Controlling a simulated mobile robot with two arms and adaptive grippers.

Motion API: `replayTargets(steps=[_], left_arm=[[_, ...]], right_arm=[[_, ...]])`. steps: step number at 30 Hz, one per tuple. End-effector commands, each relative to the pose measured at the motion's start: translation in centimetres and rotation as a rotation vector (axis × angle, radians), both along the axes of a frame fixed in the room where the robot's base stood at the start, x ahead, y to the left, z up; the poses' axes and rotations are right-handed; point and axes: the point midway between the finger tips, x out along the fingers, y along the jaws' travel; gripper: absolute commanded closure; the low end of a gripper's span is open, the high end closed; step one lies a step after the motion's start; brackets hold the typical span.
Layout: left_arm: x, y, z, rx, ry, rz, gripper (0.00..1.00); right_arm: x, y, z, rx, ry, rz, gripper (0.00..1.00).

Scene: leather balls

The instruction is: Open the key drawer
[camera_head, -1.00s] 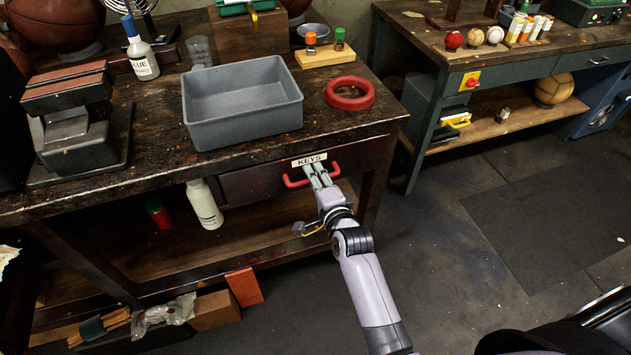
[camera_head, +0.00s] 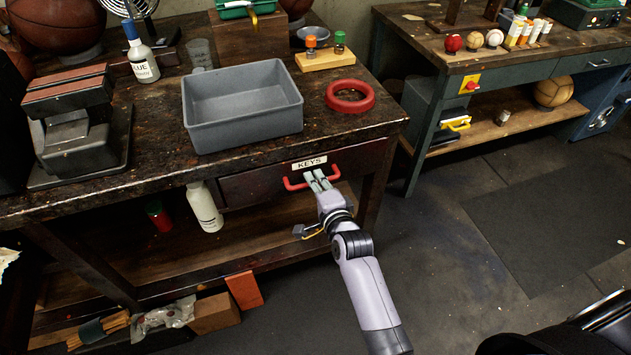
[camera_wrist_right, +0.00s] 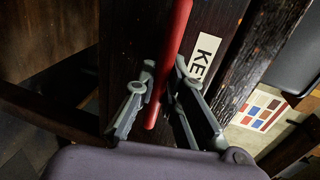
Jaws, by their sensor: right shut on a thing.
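The key drawer (camera_head: 255,186) is a dark wooden front under the workbench top, with a white "KEYS" label (camera_head: 309,163) and a red bar handle (camera_head: 292,185). It looks shut or nearly shut. My right gripper (camera_head: 317,179) reaches it from below right and is shut on the handle near its middle. In the right wrist view the red handle (camera_wrist_right: 168,60) runs between the two grey fingers (camera_wrist_right: 160,95), with part of the label (camera_wrist_right: 203,58) beside it. My left gripper is not in view.
A grey tray (camera_head: 243,135) and a red ring (camera_head: 349,97) sit on the bench top above the drawer. A white bottle (camera_head: 205,208) and a red can (camera_head: 158,216) stand on the shelf below. The floor (camera_head: 440,260) right of my arm is clear.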

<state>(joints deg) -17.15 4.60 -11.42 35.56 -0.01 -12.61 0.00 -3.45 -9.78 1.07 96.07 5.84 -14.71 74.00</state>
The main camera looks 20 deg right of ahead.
Motion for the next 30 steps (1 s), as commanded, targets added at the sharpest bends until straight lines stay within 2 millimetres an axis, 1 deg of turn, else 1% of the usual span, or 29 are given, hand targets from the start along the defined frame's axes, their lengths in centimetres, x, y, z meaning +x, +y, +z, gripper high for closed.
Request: replayTargets(steps=[11, 14, 16, 20, 23, 30], left_arm=[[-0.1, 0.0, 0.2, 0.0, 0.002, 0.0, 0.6], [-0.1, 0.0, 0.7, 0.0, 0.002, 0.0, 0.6], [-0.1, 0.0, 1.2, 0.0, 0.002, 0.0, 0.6], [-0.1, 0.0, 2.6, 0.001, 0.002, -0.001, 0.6], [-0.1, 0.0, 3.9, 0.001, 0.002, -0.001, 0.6], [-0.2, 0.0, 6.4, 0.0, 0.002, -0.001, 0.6]], right_arm=[[-0.3, 0.0, 0.0, 0.0, 0.003, 0.0, 1.0], [-1.0, 0.0, 0.0, -0.001, 0.004, 0.0, 1.0], [-1.9, -0.1, 0.1, -0.001, 0.007, 0.0, 1.0], [-4.3, -0.2, 0.2, -0.002, 0.01, 0.001, 1.0], [-6.8, -0.2, 0.2, -0.002, 0.012, 0.001, 1.0], [-13.4, -0.5, 0.1, -0.003, 0.012, 0.004, 1.0]])
